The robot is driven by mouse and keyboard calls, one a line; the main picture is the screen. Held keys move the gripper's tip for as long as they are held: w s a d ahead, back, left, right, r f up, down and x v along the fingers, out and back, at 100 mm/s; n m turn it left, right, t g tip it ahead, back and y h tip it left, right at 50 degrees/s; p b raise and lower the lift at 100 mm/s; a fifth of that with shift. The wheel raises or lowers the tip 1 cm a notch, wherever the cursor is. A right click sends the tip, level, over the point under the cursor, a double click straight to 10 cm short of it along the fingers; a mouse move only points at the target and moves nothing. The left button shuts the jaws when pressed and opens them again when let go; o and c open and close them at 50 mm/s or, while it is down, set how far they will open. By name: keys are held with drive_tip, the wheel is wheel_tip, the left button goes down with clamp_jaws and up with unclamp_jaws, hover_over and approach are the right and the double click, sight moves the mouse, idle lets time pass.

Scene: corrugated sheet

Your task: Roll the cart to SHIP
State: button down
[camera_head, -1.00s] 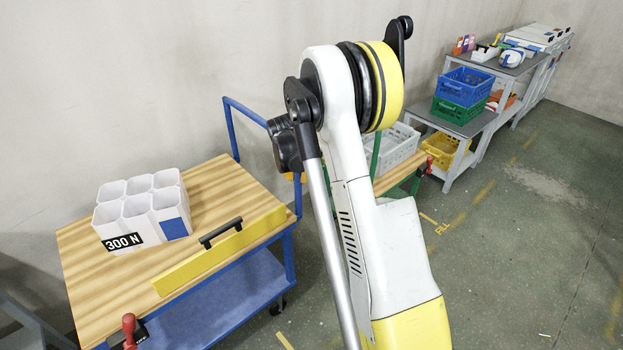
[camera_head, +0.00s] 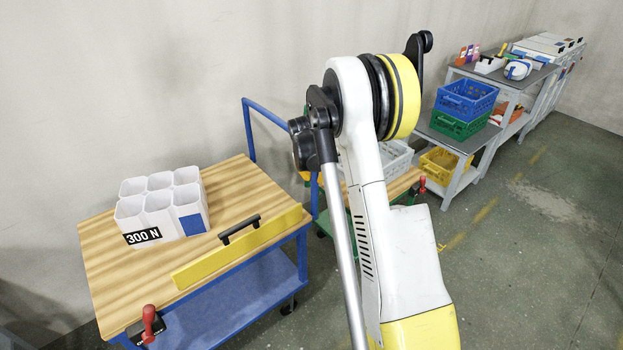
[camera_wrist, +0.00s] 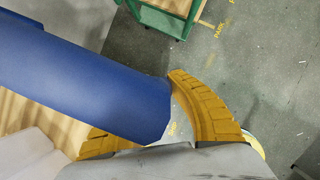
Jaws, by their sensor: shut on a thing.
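The cart has a wooden top (camera_head: 110,255), a blue frame and a blue push handle (camera_head: 249,130) at its far end. A white bin of several cells marked 300 N (camera_head: 162,210) stands upright on the top. In the wrist view my gripper's (camera_wrist: 150,125) yellow fingers are shut around a blue tube (camera_wrist: 80,75), the cart's handle. My arm hides the gripper and part of the handle in the head view.
A yellow plate with a black grip (camera_head: 238,247) lies along the cart's right edge, and a red-knobbed lever (camera_head: 149,322) sits at the near corner. A green-framed cart (camera_wrist: 165,18) stands beyond. Floor at right is clear.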

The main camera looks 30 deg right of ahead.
drive_tip(key=shift+d, duration=0.2)
drive_tip(key=c, duration=1.6)
unclamp_jaws()
drive_tip(key=o, duration=0.4)
drive_tip(key=shift+d, duration=0.2)
drive_tip(key=shift+a, duration=0.1)
drive_tip(key=v, duration=1.2)
drive_tip(key=shift+a, duration=0.1)
